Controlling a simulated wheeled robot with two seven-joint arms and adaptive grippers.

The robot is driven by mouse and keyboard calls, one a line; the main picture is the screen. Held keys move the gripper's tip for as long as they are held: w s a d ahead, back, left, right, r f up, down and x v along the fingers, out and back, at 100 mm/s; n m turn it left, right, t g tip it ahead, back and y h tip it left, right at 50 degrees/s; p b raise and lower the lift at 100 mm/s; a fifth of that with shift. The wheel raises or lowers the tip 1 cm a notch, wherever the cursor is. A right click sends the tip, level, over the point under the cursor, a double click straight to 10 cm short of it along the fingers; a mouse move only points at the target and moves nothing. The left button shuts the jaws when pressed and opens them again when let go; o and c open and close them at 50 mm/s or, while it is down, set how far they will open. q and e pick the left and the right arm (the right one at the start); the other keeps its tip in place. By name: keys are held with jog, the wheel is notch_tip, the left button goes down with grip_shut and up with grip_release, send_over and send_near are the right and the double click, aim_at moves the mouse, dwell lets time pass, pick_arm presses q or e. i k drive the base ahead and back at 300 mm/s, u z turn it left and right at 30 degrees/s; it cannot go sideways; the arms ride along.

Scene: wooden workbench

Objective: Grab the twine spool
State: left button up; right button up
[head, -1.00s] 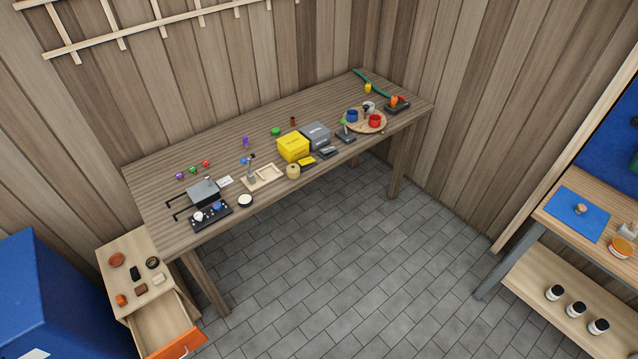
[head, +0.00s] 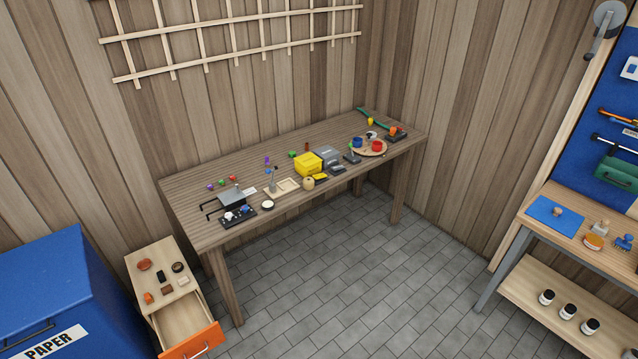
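A small tan, rounded object that looks like the twine spool (head: 308,183) stands at the front edge of the wooden workbench (head: 340,141). Neither of my grippers shows in the head view.
A small cabinet (head: 135,272) with an open drawer (head: 186,322) stands at the left, beside a blue paper bin (head: 60,290). A second bench with a blue mat (head: 553,213) is at the right. The grey tiled floor (head: 350,270) between them is clear.

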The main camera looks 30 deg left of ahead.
aim_at(308, 182)
jog(key=i, duration=1.5)
jog(key=u, duration=0.25)
